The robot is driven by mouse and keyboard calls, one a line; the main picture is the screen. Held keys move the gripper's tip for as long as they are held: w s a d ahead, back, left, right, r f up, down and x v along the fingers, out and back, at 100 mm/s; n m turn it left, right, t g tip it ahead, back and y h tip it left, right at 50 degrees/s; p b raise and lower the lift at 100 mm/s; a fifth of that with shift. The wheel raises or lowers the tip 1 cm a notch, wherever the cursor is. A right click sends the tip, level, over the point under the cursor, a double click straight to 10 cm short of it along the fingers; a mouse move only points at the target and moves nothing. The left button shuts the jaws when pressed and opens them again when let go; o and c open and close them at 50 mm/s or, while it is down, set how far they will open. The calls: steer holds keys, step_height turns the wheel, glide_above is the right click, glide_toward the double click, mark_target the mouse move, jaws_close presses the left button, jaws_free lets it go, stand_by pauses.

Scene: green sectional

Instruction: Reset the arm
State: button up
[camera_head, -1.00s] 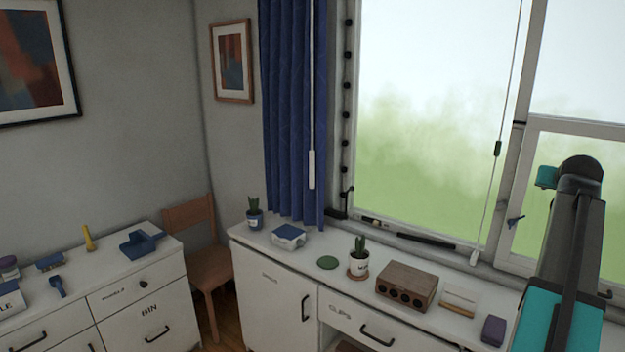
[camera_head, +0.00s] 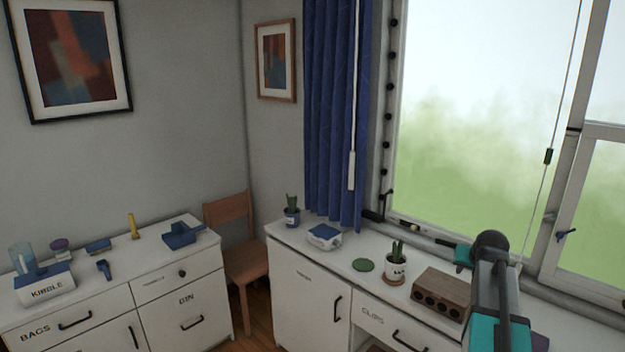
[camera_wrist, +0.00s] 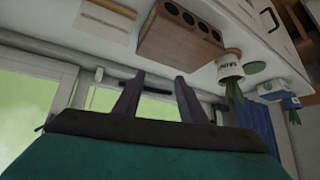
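My arm, dark with teal panels, rises at the lower right of the head view, in front of the window-side counter. My gripper (camera_wrist: 157,92) shows in the wrist view as two dark fingers standing apart with nothing between them. It is open and empty. The wrist view is upside down, with the counter above and the window below. The fingers are not clearly seen in the head view.
The counter (camera_head: 310,256) holds a wooden block with holes (camera_head: 440,292), a potted cactus (camera_head: 396,262), a green disc (camera_head: 363,265) and a blue-white box (camera_head: 324,236). A chair (camera_head: 238,245) stands in the corner beside the left cabinet (camera_head: 180,300).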

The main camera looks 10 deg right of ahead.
steer(key=a+f+n+g+y, duration=0.2)
steer(key=a+f, duration=0.7)
steer(key=a, duration=0.3)
steer(key=a+f+n+g+y, duration=0.1)
steer(key=a+f, duration=0.9)
steer(key=a, duration=0.2)
steer(key=s+a+f+n+g+y, duration=0.1)
steer(key=s+a+f+n+g, duration=0.1)
steer(key=s+a+f, duration=0.65)
steer(key=s+a+f+n+g, duration=0.2)
steer(key=s+a+f, duration=0.4)
steer(key=a, duration=0.6)
steer(key=s+f+g+b, duration=0.1)
steer(key=s+f+b, duration=0.6)
steer(key=f, duration=0.6)
steer(key=s+f+g+b, duration=0.2)
steer(key=s+f+b, duration=0.5)
steer(key=f, duration=0.6)
steer(key=s+f+g+b, duration=0.2)
steer(key=s+f+b, duration=0.4)
steer(key=s+f, duration=0.4)
steer(key=x, duration=0.2)
steer(key=shift+d+f+b, duration=0.2)
steer(key=shift+f+b, duration=0.2)
steer(key=shift+f, duration=0.1)
